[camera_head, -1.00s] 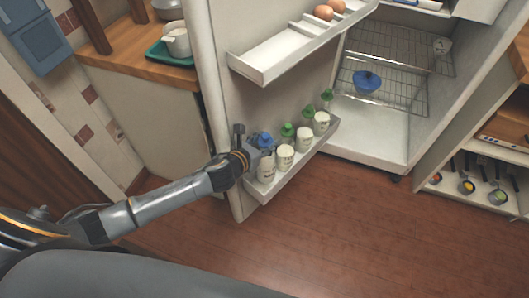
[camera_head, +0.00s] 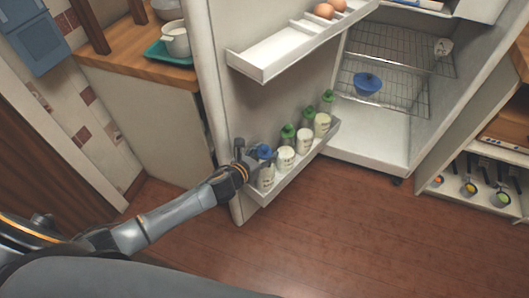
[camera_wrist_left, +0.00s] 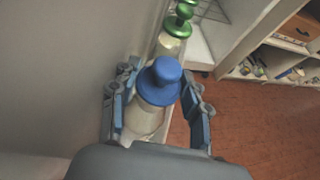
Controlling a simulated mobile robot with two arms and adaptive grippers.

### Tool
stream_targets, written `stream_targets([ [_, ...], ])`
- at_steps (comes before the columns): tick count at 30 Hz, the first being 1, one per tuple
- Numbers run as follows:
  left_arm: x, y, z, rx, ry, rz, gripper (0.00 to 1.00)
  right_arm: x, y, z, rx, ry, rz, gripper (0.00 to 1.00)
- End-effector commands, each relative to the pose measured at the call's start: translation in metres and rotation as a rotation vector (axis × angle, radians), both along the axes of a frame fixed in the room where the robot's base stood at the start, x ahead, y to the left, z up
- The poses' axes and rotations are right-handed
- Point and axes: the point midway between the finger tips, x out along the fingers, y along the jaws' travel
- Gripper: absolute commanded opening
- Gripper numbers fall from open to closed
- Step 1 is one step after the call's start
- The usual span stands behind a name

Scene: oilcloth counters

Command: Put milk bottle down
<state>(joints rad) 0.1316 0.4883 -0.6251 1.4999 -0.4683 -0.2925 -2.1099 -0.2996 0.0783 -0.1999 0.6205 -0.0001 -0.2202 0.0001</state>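The milk bottle with a blue cap (camera_head: 266,177) stands in the lower door shelf (camera_head: 300,172) of the open fridge, at the row's near end. Its blue cap (camera_wrist_left: 160,80) fills the middle of the left wrist view, with the pale bottle body below it. My left gripper (camera_head: 257,156) is at this bottle. In the left wrist view its fingers (camera_wrist_left: 157,104) are spread on both sides of the bottle, with small gaps showing; the gripper looks open. My right gripper is not in view.
Several green-capped bottles (camera_head: 304,140) stand behind it in the same shelf. An upper door shelf (camera_head: 275,55) with eggs (camera_head: 324,11) overhangs. A blue bowl (camera_head: 367,84) sits on a wire rack inside the fridge. The wooden floor (camera_head: 340,235) is clear.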

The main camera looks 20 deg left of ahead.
Motion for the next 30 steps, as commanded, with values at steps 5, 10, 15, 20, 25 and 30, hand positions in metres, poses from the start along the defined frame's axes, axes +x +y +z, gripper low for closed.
stream_targets([
  [5, 0.000, 0.000, 0.000, 0.000, 0.001, 0.000, 0.55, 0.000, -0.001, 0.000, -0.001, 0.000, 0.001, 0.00],
  [10, 0.000, 0.000, 0.002, 0.000, 0.001, 0.000, 0.55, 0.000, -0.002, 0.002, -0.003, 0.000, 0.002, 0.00],
  [15, -0.015, 0.005, 0.008, 0.002, 0.004, 0.000, 0.55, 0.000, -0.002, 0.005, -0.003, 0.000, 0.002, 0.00],
  [20, -0.045, 0.013, 0.021, 0.002, 0.004, -0.001, 0.55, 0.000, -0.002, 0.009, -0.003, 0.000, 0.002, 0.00],
  [25, -0.077, 0.021, 0.034, 0.002, 0.004, -0.001, 0.55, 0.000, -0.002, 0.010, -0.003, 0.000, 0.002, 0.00],
  [30, -0.099, 0.026, 0.044, 0.000, 0.003, 0.000, 0.55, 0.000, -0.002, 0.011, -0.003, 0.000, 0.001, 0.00],
])
